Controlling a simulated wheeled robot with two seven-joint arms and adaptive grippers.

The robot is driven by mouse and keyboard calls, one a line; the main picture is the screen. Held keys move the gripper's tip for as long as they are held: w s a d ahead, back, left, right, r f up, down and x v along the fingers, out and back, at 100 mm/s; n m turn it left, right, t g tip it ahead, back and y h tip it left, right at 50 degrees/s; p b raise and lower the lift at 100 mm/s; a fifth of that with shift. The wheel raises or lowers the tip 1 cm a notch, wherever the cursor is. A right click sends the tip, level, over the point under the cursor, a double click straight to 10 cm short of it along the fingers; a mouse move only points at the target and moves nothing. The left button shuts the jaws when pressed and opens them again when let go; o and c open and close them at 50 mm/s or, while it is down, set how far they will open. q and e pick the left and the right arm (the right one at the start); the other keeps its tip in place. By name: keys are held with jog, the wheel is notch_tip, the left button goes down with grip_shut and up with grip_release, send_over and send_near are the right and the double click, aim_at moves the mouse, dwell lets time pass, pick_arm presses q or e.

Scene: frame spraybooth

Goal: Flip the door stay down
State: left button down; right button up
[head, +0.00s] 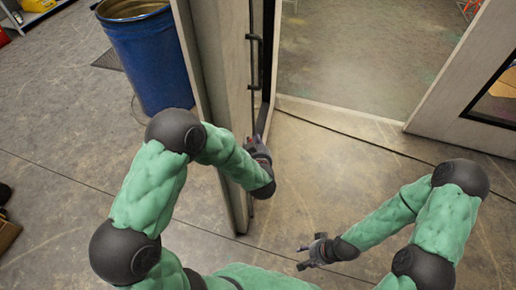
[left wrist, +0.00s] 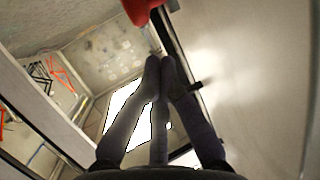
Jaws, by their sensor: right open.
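The door (head: 220,70) stands open with its edge toward me, and it fills the right side of the left wrist view (left wrist: 265,80). My left gripper (head: 252,140) is low beside the door's edge. In the left wrist view, its fingertips (left wrist: 160,62) are together with nothing seen between them. A red part (left wrist: 140,10), possibly the end of the door stay, lies just beyond the fingertips; a bit of red shows by the gripper in the head view. The rest of the stay is hidden. My right gripper (head: 305,253) is open and empty over the floor.
A dark pull handle (head: 254,62) is on the door's face above my left gripper. A blue drum (head: 148,60) stands left of the door. A door frame panel with a window (head: 470,90) is on the right. The floor between is clear.

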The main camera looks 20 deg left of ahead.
pick_arm(q)
jog(key=shift+w+a+f+b, duration=0.2)
jog(key=shift+w+f, duration=0.1)
jog(key=shift+f, duration=0.35)
jog(key=shift+w+a+f+b, duration=0.15)
jog(key=shift+w+f, duration=0.1)
jog(key=shift+f, duration=0.4)
pick_arm(e)
jog(key=shift+f, duration=0.5)
pick_arm(q)
jog(key=shift+d, duration=0.15)
notch_tip(320, 180, down, 5)
jog(key=b, duration=0.3)
jog(key=shift+r, duration=0.1)
pick_arm(e)
notch_tip(320, 180, down, 3)
jog(key=shift+f, duration=0.15)
